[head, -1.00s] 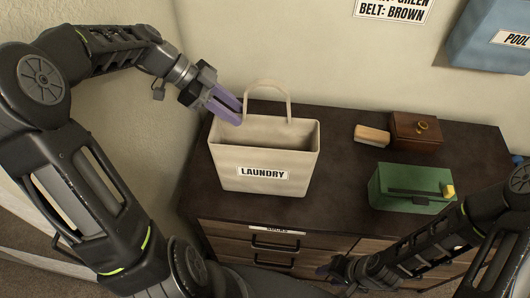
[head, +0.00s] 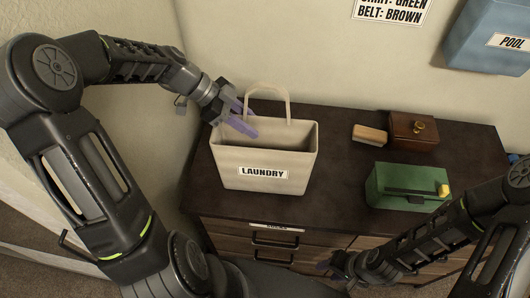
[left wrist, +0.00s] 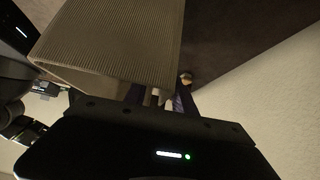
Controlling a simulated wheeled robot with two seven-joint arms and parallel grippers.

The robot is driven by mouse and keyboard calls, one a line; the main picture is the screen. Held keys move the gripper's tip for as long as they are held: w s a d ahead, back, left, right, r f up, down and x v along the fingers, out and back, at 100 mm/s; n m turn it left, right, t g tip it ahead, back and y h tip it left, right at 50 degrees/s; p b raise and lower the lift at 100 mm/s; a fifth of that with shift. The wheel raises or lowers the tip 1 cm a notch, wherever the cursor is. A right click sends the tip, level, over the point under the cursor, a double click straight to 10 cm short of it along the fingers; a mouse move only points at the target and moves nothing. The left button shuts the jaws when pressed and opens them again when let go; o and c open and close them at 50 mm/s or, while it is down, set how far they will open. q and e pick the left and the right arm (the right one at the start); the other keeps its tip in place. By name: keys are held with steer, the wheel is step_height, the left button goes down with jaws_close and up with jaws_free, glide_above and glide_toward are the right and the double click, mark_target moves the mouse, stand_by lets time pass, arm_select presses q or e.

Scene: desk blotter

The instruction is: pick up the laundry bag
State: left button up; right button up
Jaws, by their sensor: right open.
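The cream laundry bag (head: 232,170), labelled LAUNDRY, stands upright and open-topped on the dark dresser top, with its loop handle (head: 286,101) raised. The bag's ribbed side also fills the upper left of the left wrist view (left wrist: 110,45). My left gripper (head: 251,122) is at the bag's rear left rim, by the left leg of the handle. Its purple fingers are spread, and a pale strip shows between them in the left wrist view (left wrist: 156,97). I cannot tell whether they touch it. My right gripper (head: 328,268) is open and low, in front of the drawers, away from the bag.
Right of the bag are a tan wooden block (head: 370,135), a brown box (head: 413,132) and a green box (head: 407,187). The dresser top (head: 338,185) is clear between bag and green box.

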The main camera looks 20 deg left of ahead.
stand_by(0.4)
arm_select(q)
jaws_close()
stand_by(1.2)
